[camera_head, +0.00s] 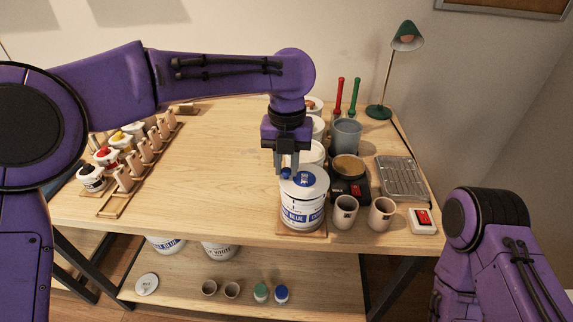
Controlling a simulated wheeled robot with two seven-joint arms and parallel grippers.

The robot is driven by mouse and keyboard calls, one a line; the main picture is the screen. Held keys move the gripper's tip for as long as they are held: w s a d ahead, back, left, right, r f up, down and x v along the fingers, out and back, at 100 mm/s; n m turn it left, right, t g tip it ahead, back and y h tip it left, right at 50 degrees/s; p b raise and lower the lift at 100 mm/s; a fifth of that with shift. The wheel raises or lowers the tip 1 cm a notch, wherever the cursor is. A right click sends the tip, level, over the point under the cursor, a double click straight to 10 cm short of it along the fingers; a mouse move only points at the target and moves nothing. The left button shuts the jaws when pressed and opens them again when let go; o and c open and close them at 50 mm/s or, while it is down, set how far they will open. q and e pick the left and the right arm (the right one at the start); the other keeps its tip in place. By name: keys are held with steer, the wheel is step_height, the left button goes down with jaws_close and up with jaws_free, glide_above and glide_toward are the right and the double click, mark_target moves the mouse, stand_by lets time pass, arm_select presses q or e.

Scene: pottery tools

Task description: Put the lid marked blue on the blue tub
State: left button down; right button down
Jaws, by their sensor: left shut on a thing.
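The blue tub (301,217), white with blue lettering, stands upright on a small wooden board at the table's front edge. A white lid (315,189) with a blue mark lies over the tub's top. My left gripper (287,171) points down at the lid's back left part, shut on a small blue piece there that looks like the lid's grip. Whether the lid is fully seated or slightly above the rim I cannot tell. My right arm shows at the lower right; its gripper is out of view.
Two cups (345,212) stand right of the tub, with a red-switch box (423,220) beyond. Behind are more white tubs, a grey bucket (347,134), a metal tray (402,177) and a green lamp (406,40). Wooden racks (117,206) stand left; the table's middle is clear.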

arm_select(q)
steer(key=shift+w+f, duration=0.1)
steer(key=shift+f, duration=0.65)
steer(key=c, duration=1)
jaws_free()
steer(key=shift+o, duration=0.2)
step_height(320, 180, up, 12)
steer(key=shift+p, duration=0.4)
